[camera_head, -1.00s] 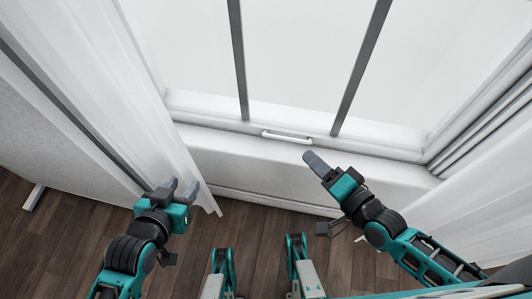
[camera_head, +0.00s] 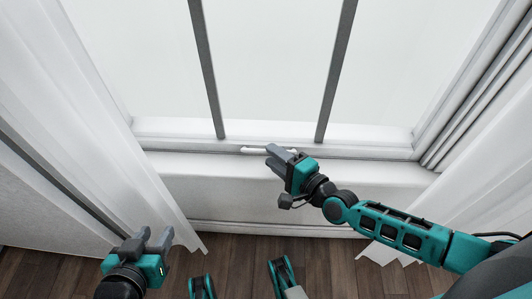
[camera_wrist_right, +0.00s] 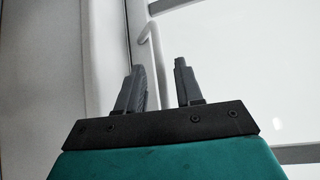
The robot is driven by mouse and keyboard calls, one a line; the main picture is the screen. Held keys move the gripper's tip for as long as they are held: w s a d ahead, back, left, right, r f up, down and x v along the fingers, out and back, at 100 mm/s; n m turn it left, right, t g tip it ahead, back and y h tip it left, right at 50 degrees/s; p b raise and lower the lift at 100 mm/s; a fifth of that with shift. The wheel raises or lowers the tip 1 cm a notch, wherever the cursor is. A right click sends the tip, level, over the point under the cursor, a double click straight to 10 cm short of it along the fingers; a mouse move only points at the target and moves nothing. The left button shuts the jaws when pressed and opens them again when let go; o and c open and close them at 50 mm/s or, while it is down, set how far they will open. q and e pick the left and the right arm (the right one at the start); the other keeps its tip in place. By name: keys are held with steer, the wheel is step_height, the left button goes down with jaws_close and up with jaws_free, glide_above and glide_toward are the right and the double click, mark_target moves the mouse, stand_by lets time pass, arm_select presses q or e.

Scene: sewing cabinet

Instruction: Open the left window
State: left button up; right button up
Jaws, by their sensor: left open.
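The window (camera_head: 270,70) has a white frame and dark vertical bars. A white bar handle (camera_head: 253,151) sits on its bottom rail. My right gripper (camera_head: 277,154) is at the right part of the handle and covers some of it. In the right wrist view its two fingers (camera_wrist_right: 159,66) stand apart, with the handle (camera_wrist_right: 158,45) showing beyond and between the tips. I cannot tell whether they touch it. My left gripper (camera_head: 151,236) is open and empty, low at the left, apart from the window.
A white sill ledge (camera_head: 230,172) runs below the window. White curtains hang at the left (camera_head: 100,130) and the right (camera_head: 460,200). The wooden floor (camera_head: 235,262) lies below.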

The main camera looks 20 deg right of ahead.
steer(key=shift+b+x, duration=0.3)
steer(key=shift+x, duration=1.5)
jaws_close()
